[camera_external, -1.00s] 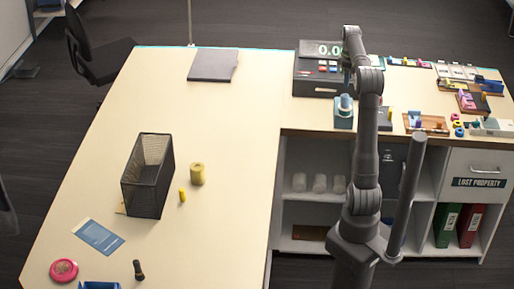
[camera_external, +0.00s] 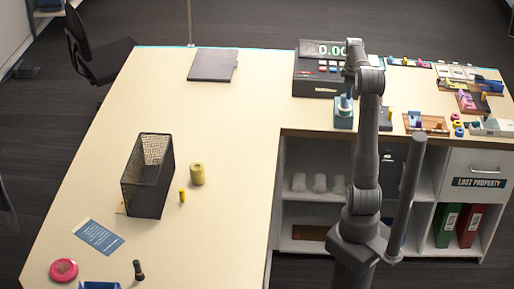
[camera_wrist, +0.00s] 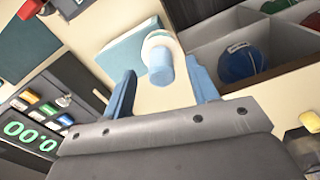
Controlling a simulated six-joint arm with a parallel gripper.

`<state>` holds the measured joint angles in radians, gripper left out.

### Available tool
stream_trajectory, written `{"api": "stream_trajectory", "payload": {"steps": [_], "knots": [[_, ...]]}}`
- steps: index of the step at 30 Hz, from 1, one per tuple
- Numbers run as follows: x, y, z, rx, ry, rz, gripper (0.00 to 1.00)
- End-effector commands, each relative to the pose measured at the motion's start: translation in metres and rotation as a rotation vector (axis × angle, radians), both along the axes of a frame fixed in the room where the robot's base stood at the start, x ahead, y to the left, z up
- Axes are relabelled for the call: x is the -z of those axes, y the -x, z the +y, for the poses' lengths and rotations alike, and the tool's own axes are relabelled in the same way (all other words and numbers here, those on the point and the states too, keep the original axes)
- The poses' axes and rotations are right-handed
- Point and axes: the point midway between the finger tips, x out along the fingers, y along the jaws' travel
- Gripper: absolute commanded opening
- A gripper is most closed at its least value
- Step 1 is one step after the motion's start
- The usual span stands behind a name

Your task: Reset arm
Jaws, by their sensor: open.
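My gripper (camera_wrist: 160,70) is open, with its two blue fingers apart on either side of a light blue peg with a pale ring around it (camera_wrist: 160,62). The peg stands on a teal block (camera_wrist: 122,55). In the external view the teal block (camera_external: 343,121) sits near the front edge of the counter.
A dark register (camera_external: 318,80) with a green display stands behind the block. Trays with small coloured parts (camera_external: 425,122) lie to the right. A black mesh basket (camera_external: 146,190) and yellow cylinder (camera_external: 197,174) stand on the left counter, which has wide clear areas.

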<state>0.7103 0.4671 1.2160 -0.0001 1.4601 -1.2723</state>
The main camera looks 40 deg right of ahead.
Motion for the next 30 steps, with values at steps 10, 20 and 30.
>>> {"api": "stream_trajectory", "payload": {"steps": [10,20,30], "knots": [[-0.038,0.057,-0.023,0.004,0.003,-0.003,0.54],[-0.059,0.076,-0.026,-0.029,-0.001,-0.001,0.54],[-0.055,0.018,0.011,-0.118,0.001,-0.001,0.54]]}}
